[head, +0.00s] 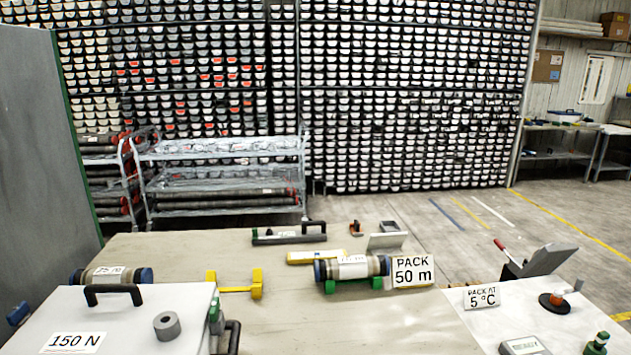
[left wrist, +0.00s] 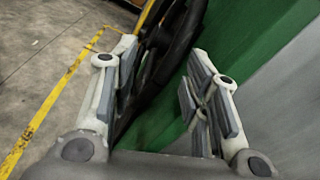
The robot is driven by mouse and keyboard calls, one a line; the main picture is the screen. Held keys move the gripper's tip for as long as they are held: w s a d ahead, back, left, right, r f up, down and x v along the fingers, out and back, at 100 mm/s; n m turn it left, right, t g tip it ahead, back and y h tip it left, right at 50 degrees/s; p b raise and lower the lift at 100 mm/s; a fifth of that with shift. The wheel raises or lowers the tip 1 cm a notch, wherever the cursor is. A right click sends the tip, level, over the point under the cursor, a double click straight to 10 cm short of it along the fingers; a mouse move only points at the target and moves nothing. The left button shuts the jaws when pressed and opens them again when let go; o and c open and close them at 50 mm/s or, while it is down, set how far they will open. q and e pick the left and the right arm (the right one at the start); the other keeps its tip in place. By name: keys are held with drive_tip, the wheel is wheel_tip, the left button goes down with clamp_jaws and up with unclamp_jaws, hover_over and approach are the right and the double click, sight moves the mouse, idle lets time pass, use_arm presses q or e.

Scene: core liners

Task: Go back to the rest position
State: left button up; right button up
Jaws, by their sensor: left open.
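My left gripper (left wrist: 165,95) shows in the left wrist view with its two fingers spread apart and nothing between them. Behind the fingers are a black curved part (left wrist: 178,40), a green panel edge (left wrist: 235,50) and the floor. Neither gripper shows in the head view. On the table (head: 300,325), a core liner (head: 353,268) with dark end caps rests on a green cradle beside a "PACK 50 m" sign (head: 412,272). Another liner (head: 110,275) lies at the left, behind a white "150 N" box (head: 135,320).
A yellow cradle (head: 238,284) stands empty mid-table. A white "5 °C" station (head: 530,300) is at the right. A tall grey panel (head: 45,140) rises at the left. A metal cart (head: 222,175) and liner racks stand behind. The table's front middle is clear.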

use_arm(q)
drive_tip(key=s+f+n+t+h, duration=0.1)
drive_tip(key=s+f+h, duration=0.1)
drive_tip(key=s+f, duration=0.5)
drive_tip(key=s+f+n+t+h, duration=0.1)
drive_tip(key=s+f+h, duration=0.15)
drive_tip(key=f, duration=0.85)
drive_tip(key=s+f+n+h, duration=0.4)
drive_tip(key=s+f+n, duration=0.2)
drive_tip(key=s+f, duration=0.6)
drive_tip(key=s+d+f+n+h, duration=0.1)
drive_tip(key=s+d+f, duration=0.1)
drive_tip(key=d+f, duration=0.55)
drive_tip(key=s+d+f+h, duration=0.2)
drive_tip(key=s+d+f, duration=0.15)
drive_tip(key=d, duration=0.75)
drive_tip(key=s+d+f+n+h, duration=0.1)
drive_tip(key=s+d+f, duration=0.1)
drive_tip(key=d+f, duration=0.6)
drive_tip(key=s+d+f+h, duration=0.1)
drive_tip(key=d+f+h, duration=0.1)
drive_tip(key=d, duration=1.5)
drive_tip(key=s+d+f+n+h, duration=0.1)
drive_tip(key=d+f+h, duration=0.2)
drive_tip(key=d, duration=1.5)
wheel_tip(320, 180, down, 2)
drive_tip(key=shift+s+d+f+b, duration=0.15)
drive_tip(key=shift+f+b, duration=0.05)
drive_tip(key=shift+b, duration=0.15)
drive_tip(key=shift+c, duration=0.6)
